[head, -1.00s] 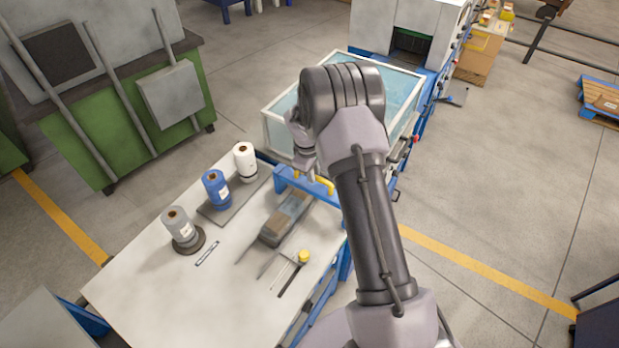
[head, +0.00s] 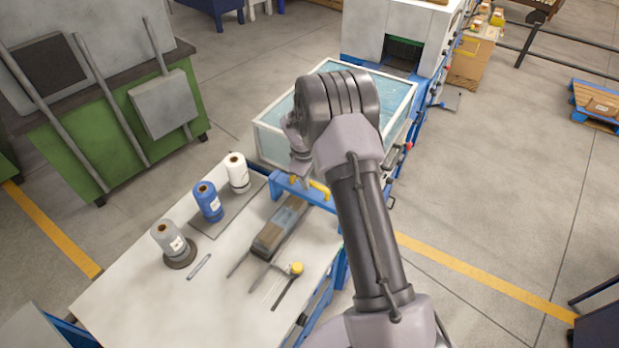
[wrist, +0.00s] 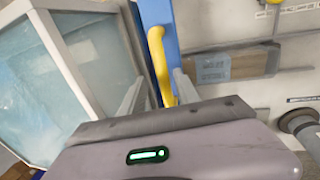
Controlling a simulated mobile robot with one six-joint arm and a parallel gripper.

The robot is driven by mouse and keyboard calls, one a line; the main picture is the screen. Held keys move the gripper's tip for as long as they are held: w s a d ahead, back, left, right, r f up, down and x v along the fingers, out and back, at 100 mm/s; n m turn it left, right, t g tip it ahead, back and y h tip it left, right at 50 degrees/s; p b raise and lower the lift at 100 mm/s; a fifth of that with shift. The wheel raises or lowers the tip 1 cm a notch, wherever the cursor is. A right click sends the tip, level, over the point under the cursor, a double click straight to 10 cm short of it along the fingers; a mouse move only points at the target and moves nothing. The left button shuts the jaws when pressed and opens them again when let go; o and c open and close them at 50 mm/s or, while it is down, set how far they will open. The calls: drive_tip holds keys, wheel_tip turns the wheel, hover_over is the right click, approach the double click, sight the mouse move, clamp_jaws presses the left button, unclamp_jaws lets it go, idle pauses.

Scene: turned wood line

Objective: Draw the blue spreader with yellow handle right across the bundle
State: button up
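The blue spreader (head: 300,188) lies across the far right end of the table, by the glass-sided tank. Its yellow handle (head: 321,189) also shows in the wrist view (wrist: 158,62). My gripper (wrist: 158,88) is open, with one finger on each side of the handle's lower part and a visible gap to each finger. The handle's near end is hidden behind the gripper body. The bundle (head: 276,230), wood-brown with a clear bluish film band, lies on a grey bed beside the spreader. In the wrist view the bundle (wrist: 256,63) is right of the gripper.
Grey (head: 169,240), blue (head: 208,203) and white (head: 238,173) reels stand along the table's left. A pen-like item (head: 199,267) and a yellow-topped tool (head: 296,268) lie nearer. The glass-sided tank (head: 262,145) rises close beyond the spreader.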

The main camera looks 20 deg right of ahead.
wheel_tip(320, 180, up, 17)
drive_tip(key=s+a+p, duration=0.1)
drive_tip(key=s+a, duration=0.1)
drive_tip(key=a, duration=0.1)
idle(0.3)
drive_tip(key=s+a+r+m+t+y+b, duration=0.15)
drive_tip(key=s+a+m+b, duration=0.5)
drive_tip(key=s+b, duration=0.7)
drive_tip(key=s+a+f+m+t+y+b, duration=0.1)
drive_tip(key=s+a+f+b, duration=0.3)
drive_tip(key=s, duration=0.4)
drive_tip(key=s+a+f+m+t+y+b, duration=0.1)
drive_tip(key=s+a+f+m+t+b, duration=0.1)
drive_tip(key=s, duration=0.7)
wheel_tip(320, 180, down, 2)
drive_tip(key=a+m+b, duration=0.1)
drive_tip(key=a+b, duration=0.1)
drive_tip(key=b, duration=0.1)
drive_tip(key=shift+s+a+f+m, duration=0.25)
drive_tip(key=shift+a+m, duration=0.1)
drive_tip(key=shift+a, duration=0.05)
